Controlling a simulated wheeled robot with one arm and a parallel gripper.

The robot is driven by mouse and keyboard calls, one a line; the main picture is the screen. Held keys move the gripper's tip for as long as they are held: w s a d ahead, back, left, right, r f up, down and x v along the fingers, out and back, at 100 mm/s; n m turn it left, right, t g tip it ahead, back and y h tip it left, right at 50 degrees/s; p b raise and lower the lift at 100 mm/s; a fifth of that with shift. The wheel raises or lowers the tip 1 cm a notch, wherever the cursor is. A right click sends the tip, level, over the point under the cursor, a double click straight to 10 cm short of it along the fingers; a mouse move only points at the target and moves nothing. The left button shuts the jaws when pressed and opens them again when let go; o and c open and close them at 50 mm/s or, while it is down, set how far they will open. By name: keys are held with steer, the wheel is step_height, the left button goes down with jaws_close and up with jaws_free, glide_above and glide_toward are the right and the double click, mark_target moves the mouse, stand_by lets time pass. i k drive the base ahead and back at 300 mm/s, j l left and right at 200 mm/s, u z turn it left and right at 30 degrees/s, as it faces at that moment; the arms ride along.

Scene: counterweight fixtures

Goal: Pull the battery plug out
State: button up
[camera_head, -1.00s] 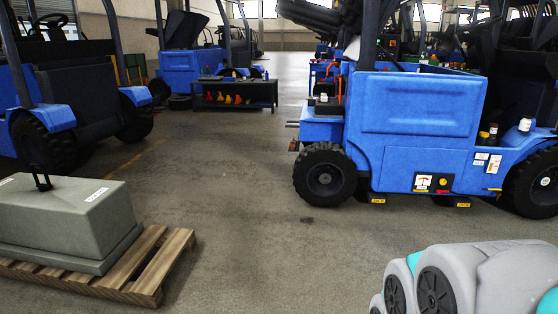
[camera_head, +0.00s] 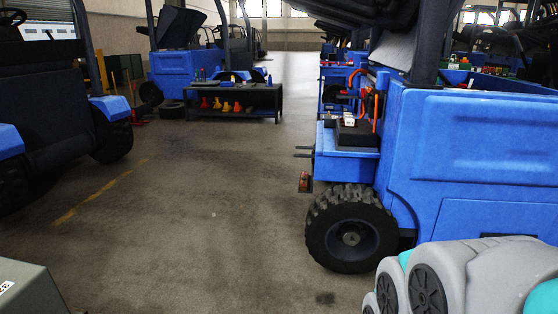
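A blue forklift (camera_head: 470,150) fills the right side of the view, its black rear tyre (camera_head: 350,228) towards me. On its near left end is a blue step, and on it sits a black box (camera_head: 357,134) with a small white item on top. Orange-red cable-like parts (camera_head: 376,110) hang just above and behind this box. I cannot tell whether any of these is the battery plug. My gripper is out of view; only grey and teal links of my arm show at the bottom right, in front of the forklift.
A grey counterweight block (camera_head: 30,292) is cut off at the bottom left. Another blue forklift (camera_head: 60,90) stands at the left. A black bench (camera_head: 233,97) with orange items stands further back. The floor (camera_head: 215,210) between is clear.

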mark_target(351, 92)
steer(key=i+j+u, duration=0.1)
steer(key=i+u, duration=0.2)
steer(key=i, duration=0.45)
steer(key=i+u, duration=0.25)
steer(key=i, duration=0.5)
steer(key=i+l+u, duration=0.3)
steer(key=i, duration=0.45)
steer(key=i+z, duration=0.15)
steer(key=i, duration=0.3)
steer(key=i+j+z, duration=0.2)
steer(key=i, duration=0.3)
steer(key=i+j+z, duration=0.15)
steer(key=i, duration=0.3)
steer(key=i+l+z, duration=0.1)
steer(key=z, duration=0.35)
steer(key=i+z, duration=0.5)
steer(key=z, duration=0.35)
steer(key=i+j+z, duration=0.1)
steer(key=z, duration=0.35)
steer(key=i+j+z, duration=0.2)
steer(key=z, duration=1)
steer(key=i+j, duration=0.05)
